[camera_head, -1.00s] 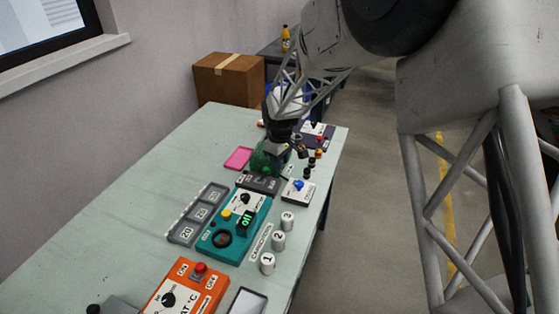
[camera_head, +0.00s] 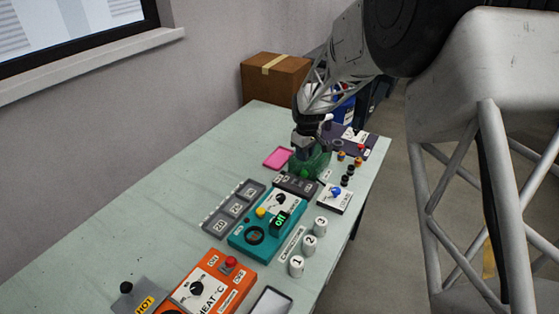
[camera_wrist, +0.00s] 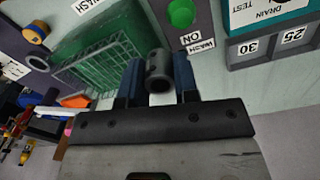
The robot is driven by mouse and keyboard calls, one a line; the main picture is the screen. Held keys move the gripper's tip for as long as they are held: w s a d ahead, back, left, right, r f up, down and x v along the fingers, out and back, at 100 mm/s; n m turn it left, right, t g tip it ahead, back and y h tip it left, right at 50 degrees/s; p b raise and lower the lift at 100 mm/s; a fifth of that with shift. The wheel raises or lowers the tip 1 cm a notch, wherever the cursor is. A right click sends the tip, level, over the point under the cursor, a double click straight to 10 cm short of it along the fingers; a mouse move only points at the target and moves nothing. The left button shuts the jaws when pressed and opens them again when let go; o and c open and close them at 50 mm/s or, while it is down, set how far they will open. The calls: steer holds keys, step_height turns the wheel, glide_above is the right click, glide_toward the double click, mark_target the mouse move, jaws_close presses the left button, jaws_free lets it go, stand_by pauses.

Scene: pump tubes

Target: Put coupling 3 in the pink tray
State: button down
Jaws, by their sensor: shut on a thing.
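My gripper (camera_wrist: 160,80) is shut on a dark grey hollow cylinder (camera_wrist: 159,74), which looks like a coupling. It sits between the two blue fingers with its open end toward the wrist camera. No number can be read on it. In the head view my gripper (camera_head: 304,148) is above the table's far part, beside the green rack (camera_head: 318,162), and the held piece cannot be made out. The pink tray (camera_head: 277,158) lies flat and looks empty, just left of my gripper.
A green wire rack (camera_wrist: 105,60) shows in the wrist view, with a green button (camera_wrist: 181,13) beside it. A grey compartment tray (camera_head: 232,209), teal unit (camera_head: 262,234) and numbered white cylinders (camera_head: 309,245) stand nearer. Small dark pieces (camera_head: 347,180) lie right. The table's left side is clear.

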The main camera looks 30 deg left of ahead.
glide_above(275, 163)
steer(key=d, duration=0.2)
step_height(275, 163, down, 3)
steer(key=shift+s+a+f, duration=0.1)
steer(key=shift+a+f, duration=0.15)
steer(key=shift+a, duration=0.2)
steer(key=shift+a+f, duration=0.2)
steer(key=shift+a, duration=0.25)
steer(key=shift+f, duration=0.1)
steer(key=shift+f, duration=1.9)
steer(key=shift+f, duration=2)
steer(key=shift+f, duration=0.1)
